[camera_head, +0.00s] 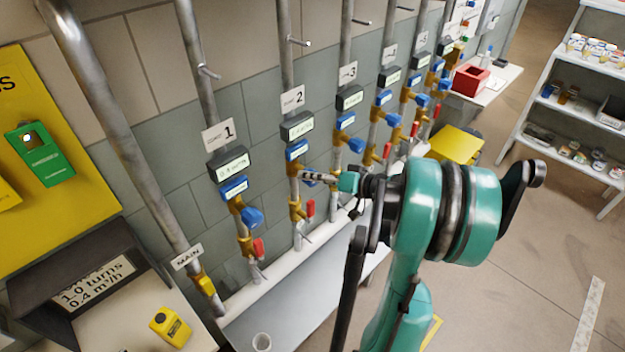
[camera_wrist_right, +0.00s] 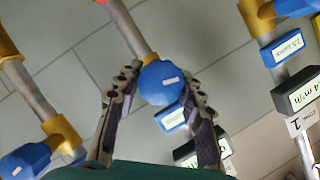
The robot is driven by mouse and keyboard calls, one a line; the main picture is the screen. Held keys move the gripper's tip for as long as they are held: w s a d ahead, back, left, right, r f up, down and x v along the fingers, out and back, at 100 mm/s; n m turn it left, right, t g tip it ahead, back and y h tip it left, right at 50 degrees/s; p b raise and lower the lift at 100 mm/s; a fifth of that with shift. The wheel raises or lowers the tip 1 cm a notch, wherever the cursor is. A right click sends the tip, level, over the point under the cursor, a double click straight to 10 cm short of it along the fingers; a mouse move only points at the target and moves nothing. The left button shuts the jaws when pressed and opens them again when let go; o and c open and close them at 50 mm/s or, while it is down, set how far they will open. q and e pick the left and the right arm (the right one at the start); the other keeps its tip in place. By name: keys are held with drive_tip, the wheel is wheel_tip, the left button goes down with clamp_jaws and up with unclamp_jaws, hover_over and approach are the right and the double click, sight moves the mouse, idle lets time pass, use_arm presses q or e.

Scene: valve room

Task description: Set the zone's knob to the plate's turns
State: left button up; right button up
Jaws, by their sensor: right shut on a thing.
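The plate (camera_head: 95,283) at the lower left reads "1.0 turns" and "0.4 m³/h". My right gripper (camera_head: 308,177) reaches the zone 2 pipe, under the sign "2" (camera_head: 293,98). In the right wrist view its fingers (camera_wrist_right: 160,100) are shut on the zone 2 blue knob (camera_wrist_right: 163,83), one finger on each side. The head view hides that knob behind the gripper. Zone 2's display (camera_head: 297,125) and blue tag (camera_head: 297,150) are too small to read surely. Zone 1's knob (camera_head: 252,217) hangs to the left, free. My left gripper is not in view.
More valve pipes with blue knobs, such as zone 3's knob (camera_head: 357,145), stand to the right. Red-handled valves (camera_head: 310,208) sit lower. The floor at right is open before a shelf (camera_head: 590,90).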

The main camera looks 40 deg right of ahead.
drive_tip(key=m+y, duration=0.1)
drive_tip(key=m, duration=0.1)
drive_tip(key=m+t+y, duration=0.1)
drive_tip(key=m, duration=0.1)
drive_tip(key=shift+f+m+y, duration=0.15)
drive_tip(key=shift+m+y, duration=0.15)
drive_tip(key=shift+m, duration=0.1)
idle(0.4)
drive_tip(key=o, duration=1.2)
drive_tip(key=shift+s+d, duration=0.1)
drive_tip(key=v, duration=1.1)
drive_tip(key=shift+s+d, duration=0.15)
drive_tip(key=shift+s, duration=0.25)
